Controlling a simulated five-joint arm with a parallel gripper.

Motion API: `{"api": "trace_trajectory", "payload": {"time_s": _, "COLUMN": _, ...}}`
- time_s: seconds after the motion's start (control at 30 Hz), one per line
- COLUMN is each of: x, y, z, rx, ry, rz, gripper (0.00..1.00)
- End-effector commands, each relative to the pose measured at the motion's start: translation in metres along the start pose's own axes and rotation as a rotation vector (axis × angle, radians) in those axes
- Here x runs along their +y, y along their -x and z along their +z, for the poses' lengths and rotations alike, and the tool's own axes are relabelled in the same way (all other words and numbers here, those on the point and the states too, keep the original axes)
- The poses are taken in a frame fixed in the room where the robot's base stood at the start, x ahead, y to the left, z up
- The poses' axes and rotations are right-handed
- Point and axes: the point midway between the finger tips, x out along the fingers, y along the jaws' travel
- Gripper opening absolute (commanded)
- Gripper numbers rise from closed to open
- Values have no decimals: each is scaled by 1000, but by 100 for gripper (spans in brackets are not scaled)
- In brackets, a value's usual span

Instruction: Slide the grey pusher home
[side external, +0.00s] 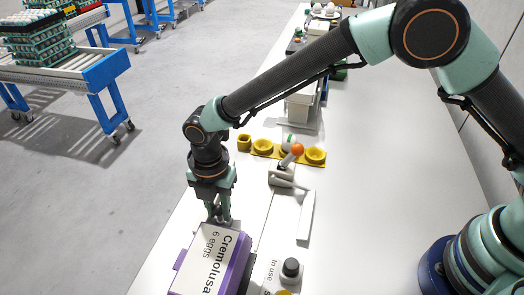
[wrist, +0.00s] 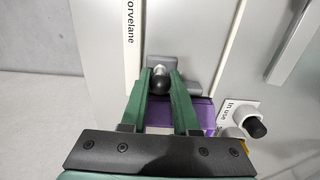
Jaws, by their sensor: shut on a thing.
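The grey pusher (wrist: 190,61) shows in the wrist view as a small grey block with a dark ball knob (wrist: 160,85) on a short pale stem. My gripper (wrist: 161,78) has its green fingers closed on either side of the knob, holding it. In the side external view my gripper (side external: 219,220) points down right behind the purple and white egg box (side external: 212,262), labelled Cremolusa 6 eggs. There the fingers and box hide the pusher. A purple edge of the box (wrist: 206,115) shows beneath the fingers in the wrist view.
A box with a black knob (side external: 291,268) and "in use" label stands right of the egg box. A grey handle bar (side external: 307,215) lies behind it. Yellow cups (side external: 263,147) and an orange ball (side external: 297,149) stand farther back. The white table (side external: 365,220) is clear at right.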

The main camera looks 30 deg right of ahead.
Motion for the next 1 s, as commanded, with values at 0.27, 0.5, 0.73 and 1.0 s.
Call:
{"api": "trace_trajectory", "payload": {"time_s": 0.27, "x": 1, "y": 0, "z": 19, "rx": 0, "ry": -2, "rz": 3, "gripper": 0}}
{"api": "trace_trajectory", "payload": {"time_s": 0.5, "x": 1, "y": 0, "z": 34, "rx": 0, "ry": -2, "rz": 3, "gripper": 0}}
{"api": "trace_trajectory", "payload": {"time_s": 0.73, "x": 1, "y": 1, "z": 49, "rx": -1, "ry": -2, "rz": 4, "gripper": 0}}
{"api": "trace_trajectory", "payload": {"time_s": 1.0, "x": 2, "y": 1, "z": 66, "rx": -1, "ry": -2, "rz": 6, "gripper": 0}}
